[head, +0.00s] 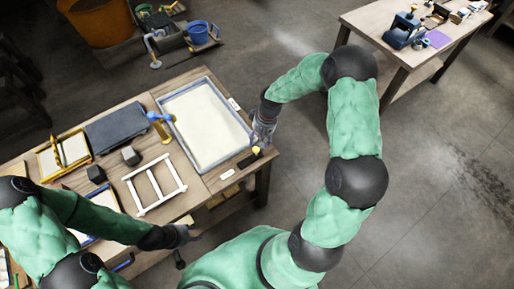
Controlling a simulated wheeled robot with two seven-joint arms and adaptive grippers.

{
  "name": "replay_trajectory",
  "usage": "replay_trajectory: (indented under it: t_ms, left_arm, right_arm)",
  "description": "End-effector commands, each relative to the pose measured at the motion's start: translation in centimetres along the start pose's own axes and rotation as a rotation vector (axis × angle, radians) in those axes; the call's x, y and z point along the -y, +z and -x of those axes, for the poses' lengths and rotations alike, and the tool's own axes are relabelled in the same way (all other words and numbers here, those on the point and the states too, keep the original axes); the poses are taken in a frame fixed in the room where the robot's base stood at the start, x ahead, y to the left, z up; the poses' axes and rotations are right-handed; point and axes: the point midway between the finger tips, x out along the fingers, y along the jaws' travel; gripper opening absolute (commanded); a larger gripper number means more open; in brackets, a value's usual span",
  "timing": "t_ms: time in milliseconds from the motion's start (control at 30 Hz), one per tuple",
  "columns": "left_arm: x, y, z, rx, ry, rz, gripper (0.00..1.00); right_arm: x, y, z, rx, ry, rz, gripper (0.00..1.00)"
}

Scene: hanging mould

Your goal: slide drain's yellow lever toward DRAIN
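The drain's yellow lever (256,150) is a small yellow knob on a dark slide strip (246,161) at the right front corner of the table, beside the vat. My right gripper (262,141) is low over this corner, right by the yellow lever. Its fingers are small and partly hidden by its own body, so I cannot tell whether they touch the lever. A small white label (228,174) lies left of the strip; its writing is too small to read. My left gripper (195,237) is at the table's front edge, away from the lever; its finger opening is unclear.
The vat (246,133) of pale liquid fills the table's right part. A white frame (154,205), a dark slab (115,127) and a blue-topped tap (158,123) are left of it. A second table (395,52) stands back right. Floor between is clear.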

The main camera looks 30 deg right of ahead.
Motion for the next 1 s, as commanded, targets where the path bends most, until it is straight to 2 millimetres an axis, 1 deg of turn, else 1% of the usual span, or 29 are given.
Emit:
replay_trajectory:
  t_ms: [33,100,200,333,500,767,867,900,967,1000]
  left_arm:
    - [0.1,0.0,-0.2,0.0,0.0,0.0,0.4]
    - [0.1,0.0,-0.4,0.0,0.0,0.0,0.4]
    - [0.2,0.0,-0.5,0.0,0.0,0.0,0.4]
    - [0.2,0.0,-0.7,0.0,0.0,0.0,0.4]
    - [0.3,0.0,-0.8,0.0,0.0,0.0,0.4]
    - [0.3,0.0,-0.7,0.0,0.0,0.0,0.4]
    - [0.3,0.0,-0.7,0.0,0.0,0.0,0.4]
    - [0.3,0.0,-0.7,0.0,0.0,0.0,0.4]
    - [0.3,0.0,-0.7,0.0,0.0,0.0,0.4]
    - [0.3,0.0,-0.7,0.0,0.0,0.0,0.4]
  right_arm:
    - [0.0,0.1,-1.1,0.004,-0.001,0.0,0.54]
    - [0.0,0.1,-2.3,0.003,0.0,0.002,0.54]
    - [0.0,0.1,-3.8,0.002,-0.001,0.001,0.54]
    - [0.0,0.1,-5.1,0.002,0.0,0.0,0.54]
    - [0.0,0.0,-5.9,-0.001,0.0,0.001,0.54]
    - [0.0,0.0,-5.9,-0.001,0.0,0.0,0.54]
    - [0.0,0.0,-5.9,-0.001,0.0,0.0,0.28]
    - [0.0,0.0,-5.9,-0.001,0.0,0.0,0.17]
    - [0.0,0.0,-5.9,-0.001,0.0,0.001,0.0]
    - [0.0,0.0,-5.9,-0.001,0.0,0.0,0.0]
